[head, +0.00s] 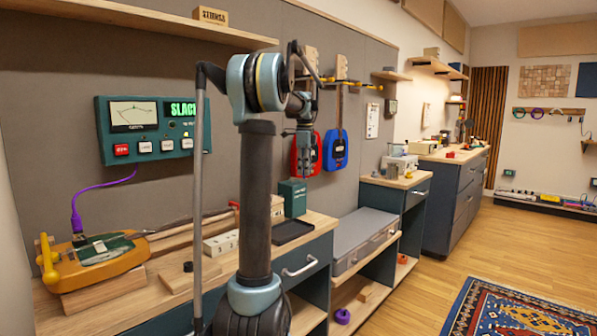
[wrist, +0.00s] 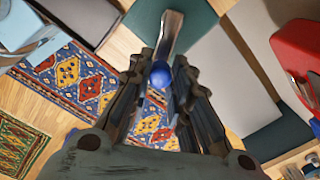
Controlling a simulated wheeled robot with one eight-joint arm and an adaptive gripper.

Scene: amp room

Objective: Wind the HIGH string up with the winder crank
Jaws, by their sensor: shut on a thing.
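My gripper (head: 304,163) hangs fingers-down in the middle of the head view, in front of the hanging guitars and well right of the yellow instrument. In the wrist view its fingers (wrist: 160,100) are shut on a grey metal bar with a blue ball knob (wrist: 159,74), which looks like the winder crank. The yellow instrument (head: 125,282) lies on the bench at left, with a green panel and a neck running right. Its strings are too small to tell apart. A green meter box (head: 150,162) on the wall shows "SLAC", cut off by my arm.
A small green box (head: 293,197) and a black tray (head: 292,231) are on the bench's right end. A white block with holes (head: 221,243) is beside the neck. A red (head: 306,155) and a blue guitar (head: 335,150) hang behind my gripper. The floor at right is open, with a rug (head: 520,310).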

